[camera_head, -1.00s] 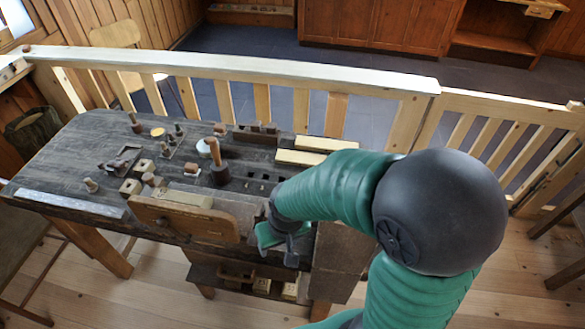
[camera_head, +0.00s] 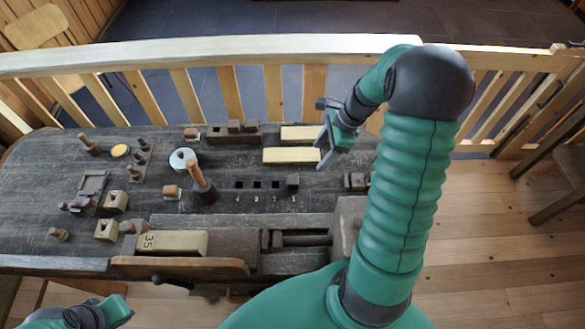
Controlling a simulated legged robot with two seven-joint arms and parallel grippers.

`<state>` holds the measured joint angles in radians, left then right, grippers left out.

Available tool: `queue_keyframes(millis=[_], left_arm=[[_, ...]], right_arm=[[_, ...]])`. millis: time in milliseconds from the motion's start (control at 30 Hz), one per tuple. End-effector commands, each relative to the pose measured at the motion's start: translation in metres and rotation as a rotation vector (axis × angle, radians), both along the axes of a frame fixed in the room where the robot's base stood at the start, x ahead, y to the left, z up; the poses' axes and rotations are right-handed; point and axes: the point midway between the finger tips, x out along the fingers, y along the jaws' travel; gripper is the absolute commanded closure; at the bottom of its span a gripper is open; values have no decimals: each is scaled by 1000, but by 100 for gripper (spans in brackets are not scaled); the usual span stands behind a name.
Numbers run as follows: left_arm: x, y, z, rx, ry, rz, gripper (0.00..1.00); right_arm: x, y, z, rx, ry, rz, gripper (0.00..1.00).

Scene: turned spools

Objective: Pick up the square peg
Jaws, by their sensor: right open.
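A small dark square peg (camera_head: 292,182) stands upright at the right end of a row of square holes (camera_head: 257,184) in the dark bench top. My right gripper (camera_head: 326,138) is open and empty. It hangs behind and to the right of the peg in the picture, apart from it, near the pale wooden bars. Part of my left arm with its gripper (camera_head: 85,315) shows at the bottom left corner, far from the peg. Its fingers are not clear.
Two pale bars (camera_head: 290,155) lie behind the holes. A vise (camera_head: 300,240) and a block marked 35 (camera_head: 172,242) are in front. A railing (camera_head: 220,55) runs behind the bench (camera_head: 40,190).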

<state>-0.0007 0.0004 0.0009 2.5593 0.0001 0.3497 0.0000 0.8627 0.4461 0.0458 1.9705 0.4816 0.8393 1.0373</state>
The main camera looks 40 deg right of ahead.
Motion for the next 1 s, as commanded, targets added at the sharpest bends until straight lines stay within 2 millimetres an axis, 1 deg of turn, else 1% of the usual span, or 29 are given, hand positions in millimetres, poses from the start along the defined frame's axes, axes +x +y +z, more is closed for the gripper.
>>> queue_keyframes(millis=[33,67,167,400,500,733,833,900,1000], left_arm=[[0,0,-1,0,0,0,100],[0,0,-1,0,0,1,100],[0,1,-1,1,1,2,100],[-1,1,-2,1,1,2,100],[0,1,-2,0,1,2,100],[0,0,2,0,1,1,100],[0,0,7,0,0,1,100],[0,0,6,0,0,1,100],[0,0,7,0,0,1,100]], right_arm=[[-1,-4,-1,17,2,-45,38],[-1,-4,-2,22,3,-60,38],[1,3,-14,26,5,-68,38],[18,18,-75,31,8,-64,38],[24,23,-96,32,7,-64,38],[35,34,-116,29,5,-63,38],[46,43,-130,28,5,-60,38],[49,46,-141,25,5,-61,38],[51,49,-150,23,4,-62,38]])
